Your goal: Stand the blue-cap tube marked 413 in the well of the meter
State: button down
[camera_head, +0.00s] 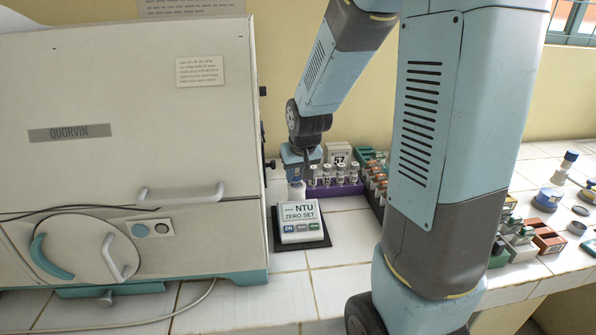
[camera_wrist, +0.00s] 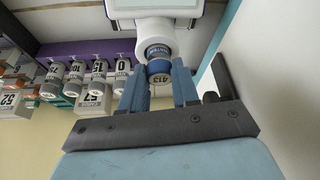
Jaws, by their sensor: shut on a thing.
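The meter (camera_head: 300,212) stands on a dark mat, with its NTU screen and buttons facing up. Its white round well (camera_head: 296,190) rises at its back edge. My gripper (camera_head: 297,178) is low, directly over the well. In the wrist view my gripper (camera_wrist: 158,84) has its two blue fingers shut on the blue-cap tube (camera_wrist: 158,66), whose cap end reads 413. The tube is lined up with the white well (camera_wrist: 155,32), by the edge of the meter (camera_wrist: 150,4). The tube's lower part is hidden, so I cannot tell how deep it sits.
The Quorvin incubator (camera_head: 130,130) stands close on the left. A purple rack (camera_head: 335,190) with several numbered tubes is just behind and right of the meter, also seen in the wrist view (camera_wrist: 85,50). Bare tile (camera_head: 345,240) lies right of the meter.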

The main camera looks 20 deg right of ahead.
dwell(0.3)
jog(key=c, duration=0.8)
grip_release()
jog(key=shift+o, duration=0.2)
jog(key=v, duration=1.3)
jog(key=shift+s+r, duration=0.15)
jog(key=shift+r, duration=0.1)
jog(key=s+r, duration=0.2)
jog(key=s, duration=0.6)
jog(key=s+r+t, duration=0.1)
jog(key=s+r, duration=0.2)
jog(key=s, duration=0.6)
jog(key=shift+s+d, duration=0.2)
